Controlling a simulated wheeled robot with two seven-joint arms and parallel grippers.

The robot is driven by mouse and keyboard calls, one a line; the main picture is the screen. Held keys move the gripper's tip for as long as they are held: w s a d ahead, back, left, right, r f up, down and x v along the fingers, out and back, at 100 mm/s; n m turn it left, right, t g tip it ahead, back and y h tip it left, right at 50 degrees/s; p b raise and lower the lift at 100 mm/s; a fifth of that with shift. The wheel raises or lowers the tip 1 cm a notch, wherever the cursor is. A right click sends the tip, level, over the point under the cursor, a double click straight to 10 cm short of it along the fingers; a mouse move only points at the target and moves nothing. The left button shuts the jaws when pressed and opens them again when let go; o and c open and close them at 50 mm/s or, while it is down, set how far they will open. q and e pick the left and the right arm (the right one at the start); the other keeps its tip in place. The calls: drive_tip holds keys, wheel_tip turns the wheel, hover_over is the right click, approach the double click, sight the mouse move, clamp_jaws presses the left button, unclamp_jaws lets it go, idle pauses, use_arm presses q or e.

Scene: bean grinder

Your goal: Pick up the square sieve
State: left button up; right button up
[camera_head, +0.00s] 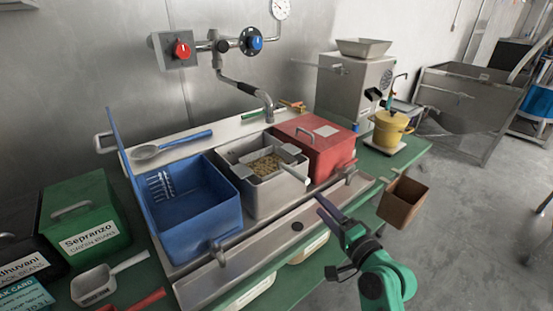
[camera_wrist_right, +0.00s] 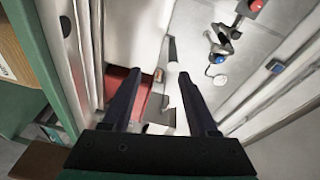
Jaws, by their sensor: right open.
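The square sieve (camera_head: 265,165) is a grey square-framed tool with a pale handle (camera_head: 294,173), and it sits in the top of the white-grey bin (camera_head: 262,197). Brown beans show inside it. The handle points toward the front right. My right gripper (camera_head: 321,207) is open and empty, in front of the bin and just beyond the handle's end, apart from it. My left gripper is not in view.
A blue bin (camera_head: 200,215) stands left of the sieve's bin and a red lidded box (camera_head: 318,150) right of it. A metal rail (camera_head: 290,228) with taps runs along the front. A faucet (camera_head: 255,92) hangs behind. A brown container (camera_head: 402,200) hangs at the right.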

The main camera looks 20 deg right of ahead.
sight(295, 171)
drive_tip(key=w+a+p, duration=0.1)
drive_tip(key=w, duration=0.3)
drive_tip(key=w+r+p, duration=0.1)
drive_tip(key=w+p, duration=0.1)
drive_tip(key=w, duration=0.2)
drive_tip(key=w+a+r+p, duration=0.1)
drive_tip(key=w, duration=0.3)
drive_tip(key=shift+a+r+p, duration=0.15)
drive_tip(key=shift+a+p, duration=0.15)
drive_tip(key=shift+p, duration=0.05)
drive_tip(key=shift+w+a, duration=0.1)
drive_tip(key=shift+w, duration=0.25)
drive_tip(key=shift+w+f, duration=0.1)
drive_tip(key=shift+f, duration=0.15)
drive_tip(key=c, duration=0.9)
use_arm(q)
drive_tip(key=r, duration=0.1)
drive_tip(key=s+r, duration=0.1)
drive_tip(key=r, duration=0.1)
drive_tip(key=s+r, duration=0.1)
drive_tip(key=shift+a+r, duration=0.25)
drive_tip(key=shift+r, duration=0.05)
use_arm(e)
clamp_jaws()
drive_tip(key=shift+r, duration=0.1)
